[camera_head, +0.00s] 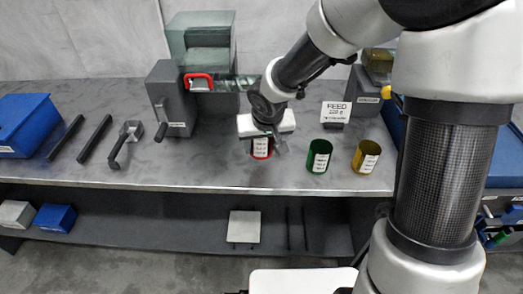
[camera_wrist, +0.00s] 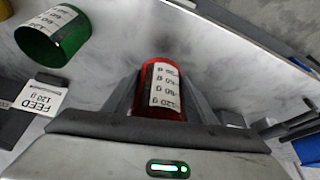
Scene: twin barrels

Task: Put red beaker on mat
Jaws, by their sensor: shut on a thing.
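The red beaker (camera_head: 262,149) is at the middle of the grey workbench, partly hidden behind my gripper (camera_head: 267,139). In the wrist view the red beaker (camera_wrist: 150,80) shows a white label with printed marks and sits between the two fingers of my gripper (camera_wrist: 160,100), which is shut on it. It looks upright at or just above the bench top; I cannot tell whether it touches. I cannot make out a mat for certain. A pale square plate (camera_head: 244,226) lies on the lower shelf.
A green beaker (camera_head: 319,156) and an amber beaker (camera_head: 366,157) stand to the right. Behind them is a FEED sign (camera_head: 335,112). Black bars (camera_head: 95,138) and a blue box (camera_head: 27,125) lie left. The front bench strip is clear.

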